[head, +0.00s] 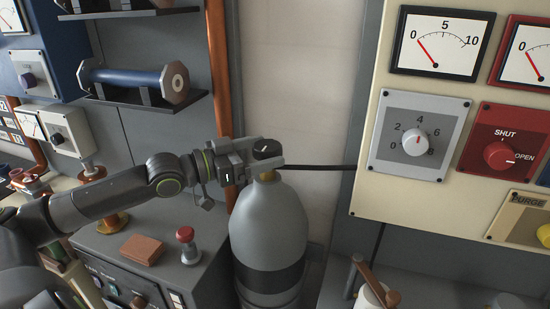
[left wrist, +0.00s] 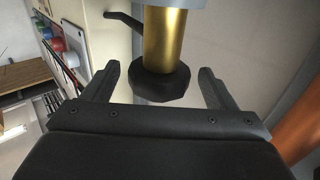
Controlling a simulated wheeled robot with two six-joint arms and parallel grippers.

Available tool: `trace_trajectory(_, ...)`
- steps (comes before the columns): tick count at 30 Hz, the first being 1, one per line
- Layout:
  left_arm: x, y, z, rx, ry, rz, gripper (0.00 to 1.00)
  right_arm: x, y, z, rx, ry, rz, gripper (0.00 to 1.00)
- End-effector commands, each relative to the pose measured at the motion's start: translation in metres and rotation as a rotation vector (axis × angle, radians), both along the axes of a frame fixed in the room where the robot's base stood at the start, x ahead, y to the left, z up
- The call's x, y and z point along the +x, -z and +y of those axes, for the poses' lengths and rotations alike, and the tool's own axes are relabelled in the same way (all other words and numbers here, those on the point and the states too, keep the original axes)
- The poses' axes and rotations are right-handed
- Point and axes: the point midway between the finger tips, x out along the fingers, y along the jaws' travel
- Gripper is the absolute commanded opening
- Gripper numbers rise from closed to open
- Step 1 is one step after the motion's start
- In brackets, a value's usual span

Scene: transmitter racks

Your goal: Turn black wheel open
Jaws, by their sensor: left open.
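The black wheel (head: 267,148) sits on top of the valve of a grey gas cylinder (head: 268,225), which has a dark band round its lower part. My left gripper (head: 262,161) comes in from the left at the valve, at the height of the wheel. In the left wrist view the wheel (left wrist: 160,86) shows between the two open fingers, at the end of a brass stem (left wrist: 165,40). I see gaps on both sides, so the fingers look apart from it. My right gripper is not in view.
A dark pipe (head: 322,168) runs right from the valve to a cream panel (head: 372,170) with gauges and knobs. A copper pipe (head: 219,75) stands behind my left wrist. A grey console (head: 140,235) with a red-topped lever is at lower left.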

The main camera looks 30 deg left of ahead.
Motion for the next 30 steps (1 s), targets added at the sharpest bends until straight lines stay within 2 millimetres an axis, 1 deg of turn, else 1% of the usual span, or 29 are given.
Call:
trace_trajectory(1,0.003,0.002,-0.003,-0.003,0.004,-0.005,0.79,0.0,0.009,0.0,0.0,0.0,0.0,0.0)
trace_trajectory(2,0.005,0.002,-0.005,-0.003,0.006,-0.004,0.79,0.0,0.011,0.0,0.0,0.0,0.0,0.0)
trace_trajectory(3,0.008,-0.001,-0.005,-0.007,0.002,-0.003,0.79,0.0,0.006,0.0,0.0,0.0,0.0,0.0)
trace_trajectory(4,0.011,-0.002,-0.006,-0.007,0.0,-0.003,0.79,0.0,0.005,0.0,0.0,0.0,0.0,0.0)
trace_trajectory(12,0.025,-0.001,-0.015,-0.004,0.0,-0.001,0.79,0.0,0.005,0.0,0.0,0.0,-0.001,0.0)
trace_trajectory(18,0.029,0.0,-0.018,0.0,0.002,0.001,0.79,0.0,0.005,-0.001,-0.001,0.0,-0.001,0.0)
trace_trajectory(26,0.029,0.0,-0.018,0.001,0.002,0.001,0.79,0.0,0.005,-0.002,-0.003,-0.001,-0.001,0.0)
trace_trajectory(30,0.029,0.0,-0.018,0.001,0.002,0.001,0.61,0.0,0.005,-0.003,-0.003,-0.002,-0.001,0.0)
